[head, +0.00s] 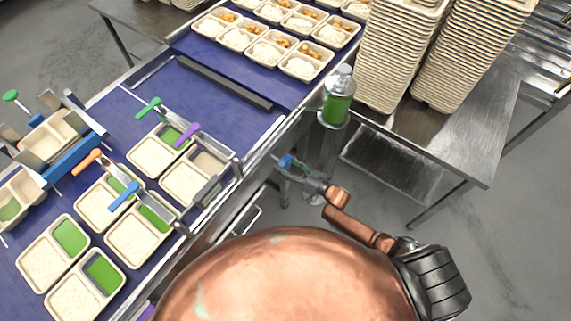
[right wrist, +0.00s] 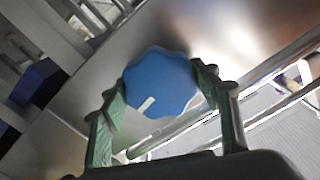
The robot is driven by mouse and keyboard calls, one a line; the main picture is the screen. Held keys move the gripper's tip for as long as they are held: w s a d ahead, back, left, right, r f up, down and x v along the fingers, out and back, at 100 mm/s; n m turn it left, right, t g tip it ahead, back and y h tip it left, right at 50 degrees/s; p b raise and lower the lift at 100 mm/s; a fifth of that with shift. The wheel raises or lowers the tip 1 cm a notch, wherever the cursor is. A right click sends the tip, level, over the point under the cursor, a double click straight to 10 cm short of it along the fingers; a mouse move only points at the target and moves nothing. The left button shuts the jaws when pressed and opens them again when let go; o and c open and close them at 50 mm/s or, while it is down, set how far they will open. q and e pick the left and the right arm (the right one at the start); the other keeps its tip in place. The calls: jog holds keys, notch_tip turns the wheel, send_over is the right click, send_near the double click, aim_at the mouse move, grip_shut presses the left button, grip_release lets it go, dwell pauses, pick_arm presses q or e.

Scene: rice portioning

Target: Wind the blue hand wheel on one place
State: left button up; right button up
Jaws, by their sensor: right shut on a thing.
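The blue hand wheel (right wrist: 160,82) is a lobed knob with a pale mark on its face, near the middle of the right wrist view. In the head view the hand wheel (head: 287,161) shows small at the side of the conveyor. My right gripper (right wrist: 165,100) is shut on it, one green-padded finger on each side of its rim. In the head view my right gripper (head: 296,168) reaches the wheel from the lower right, and the fingers are small there. The pale mark sits at the lower left of the wheel's face. My left gripper is not in view.
A blue conveyor belt (head: 115,118) carries several trays with rice and green compartments. A steel table (head: 455,135) with tall tray stacks is at the right. Grey floor lies open below it.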

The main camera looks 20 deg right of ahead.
jog(key=shift+m, duration=1)
jog(key=o, duration=1.2)
jog(key=v, duration=1.2)
jog(key=shift+d, duration=0.1)
